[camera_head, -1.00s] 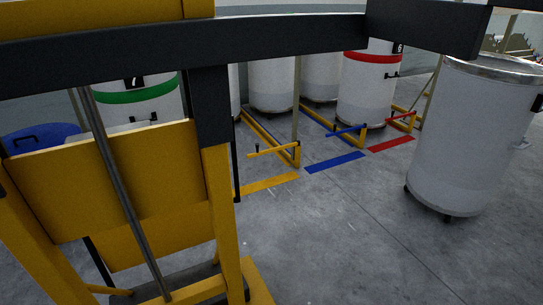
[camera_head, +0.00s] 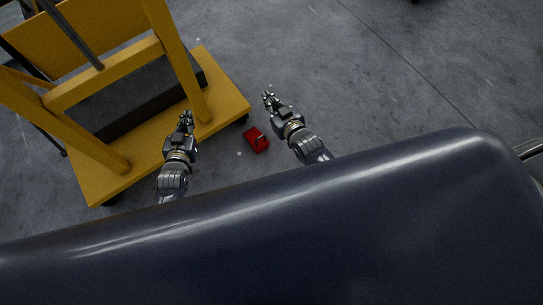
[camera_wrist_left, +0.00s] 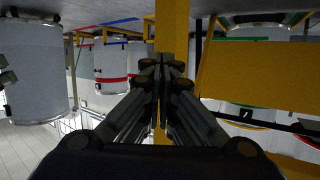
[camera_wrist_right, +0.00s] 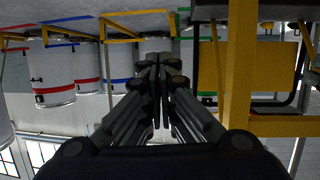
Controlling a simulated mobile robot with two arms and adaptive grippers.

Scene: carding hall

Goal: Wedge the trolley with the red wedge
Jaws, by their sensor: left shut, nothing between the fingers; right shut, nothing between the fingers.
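The yellow trolley (camera_head: 118,176) stands at the upper left of the head view, with a flat yellow base and upright posts. The red wedge (camera_head: 256,139) lies on the grey floor just to the right of the trolley's base, apart from it. My left gripper (camera_head: 186,114) is shut and empty, seen over the trolley base, left of the wedge. My right gripper (camera_head: 268,96) is shut and empty, seen over the floor above and right of the wedge. The closed fingers show in the left wrist view (camera_wrist_left: 161,68) and right wrist view (camera_wrist_right: 158,68); neither shows the wedge.
Open concrete floor (camera_head: 370,90) extends to the right of the trolley. My dark body covers the bottom of the head view. The wrist views show white drums with red bands (camera_wrist_right: 53,88) and yellow floor frames in the distance.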

